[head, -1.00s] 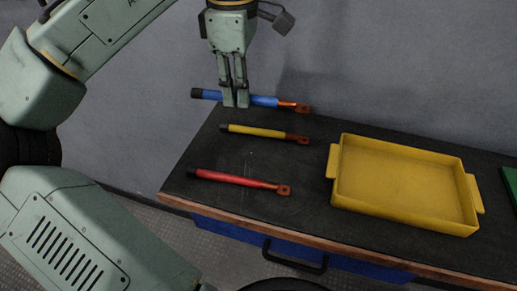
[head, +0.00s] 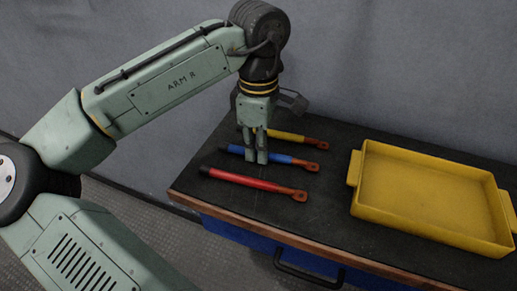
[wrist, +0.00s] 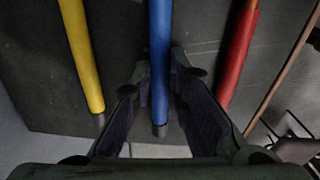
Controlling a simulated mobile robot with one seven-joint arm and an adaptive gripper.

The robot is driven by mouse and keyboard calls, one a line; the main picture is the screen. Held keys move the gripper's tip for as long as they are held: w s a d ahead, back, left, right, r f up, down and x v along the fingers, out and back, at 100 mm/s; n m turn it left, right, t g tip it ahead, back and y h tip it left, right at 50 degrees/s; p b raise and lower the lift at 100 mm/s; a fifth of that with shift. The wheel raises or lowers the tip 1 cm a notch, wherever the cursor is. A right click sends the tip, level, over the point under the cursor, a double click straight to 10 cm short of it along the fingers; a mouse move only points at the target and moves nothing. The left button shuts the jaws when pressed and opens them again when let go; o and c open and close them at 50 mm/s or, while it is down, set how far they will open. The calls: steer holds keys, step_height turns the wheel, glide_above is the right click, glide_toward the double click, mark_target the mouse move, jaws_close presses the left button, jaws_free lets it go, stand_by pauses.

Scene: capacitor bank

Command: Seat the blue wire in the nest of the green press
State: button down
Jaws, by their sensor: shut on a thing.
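The blue wire (head: 275,156) has a dark sleeve at its left end and a copper lug at its right end. My gripper (head: 256,157) points down over the bench and is shut on the blue wire near its middle. In the wrist view the blue wire (wrist: 160,60) runs lengthwise between my two fingers. It lies between the yellow and red wires in both views. I cannot tell whether it touches the bench or hangs just above it. The green press is not in either current view.
A yellow wire (head: 288,137) lies behind the blue one and a red wire (head: 248,181) in front. A yellow tray (head: 425,230) stands to the right on the dark bench (head: 330,210). A grey wall is behind. Bare bench lies between the wires and the tray.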

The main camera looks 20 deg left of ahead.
steer(key=shift+f, duration=0.1)
steer(key=c, duration=1.6)
jaws_free()
steer(key=shift+o, duration=0.2)
steer(key=shift+f+b, duration=0.1)
steer(key=shift+b, duration=0.25)
step_height(320, 180, up, 11)
steer(key=b, duration=0.1)
steer(key=shift+s+b, duration=0.3)
steer(key=shift+b, duration=0.05)
